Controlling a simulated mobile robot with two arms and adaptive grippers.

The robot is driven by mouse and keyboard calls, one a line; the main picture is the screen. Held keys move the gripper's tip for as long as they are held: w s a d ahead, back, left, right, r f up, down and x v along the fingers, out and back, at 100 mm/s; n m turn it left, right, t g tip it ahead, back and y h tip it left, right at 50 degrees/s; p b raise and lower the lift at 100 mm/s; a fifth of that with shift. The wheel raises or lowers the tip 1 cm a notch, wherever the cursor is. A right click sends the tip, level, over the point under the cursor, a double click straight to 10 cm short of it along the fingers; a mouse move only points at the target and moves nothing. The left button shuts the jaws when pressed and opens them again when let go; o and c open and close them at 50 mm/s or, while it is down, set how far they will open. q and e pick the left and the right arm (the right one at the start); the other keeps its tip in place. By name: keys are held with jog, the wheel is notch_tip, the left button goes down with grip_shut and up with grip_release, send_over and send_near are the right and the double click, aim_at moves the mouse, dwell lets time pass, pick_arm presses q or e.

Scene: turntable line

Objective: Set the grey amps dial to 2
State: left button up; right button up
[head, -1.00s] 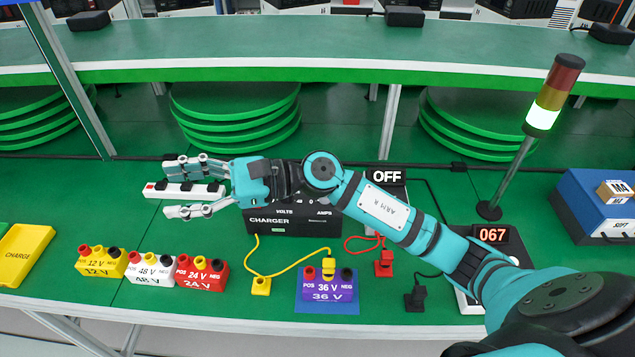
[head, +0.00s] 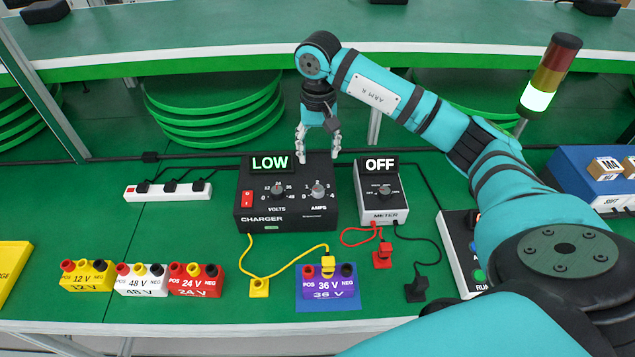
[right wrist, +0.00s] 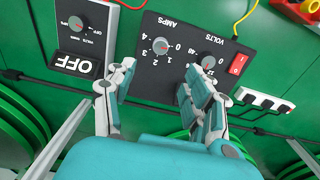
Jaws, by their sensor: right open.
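The grey amps dial (head: 318,190) is on the right half of the black charger's (head: 285,216) sloping top face. It also shows in the right wrist view (right wrist: 161,46), with numbers around it; I cannot tell for sure which number it points at. My right gripper (head: 318,156) points down at the charger's back edge, behind the amps dial. In the right wrist view, its open fingers (right wrist: 160,68) stand apart on either side of the dial's line, with nothing between them. My left gripper is not in view.
The dark volts dial (head: 277,191) and a red switch (head: 247,199) are left of the amps dial. A lit LOW display (head: 270,163) stands behind. The meter (head: 383,205), with an OFF display (head: 381,165), is to the right. A purple 36 V battery (head: 329,285) sits in front.

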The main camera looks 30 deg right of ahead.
aim_at(318, 188)
notch_tip(318, 188, down, 13)
jog(key=shift+r+p, duration=0.2)
jog(key=shift+p, duration=1)
grip_shut()
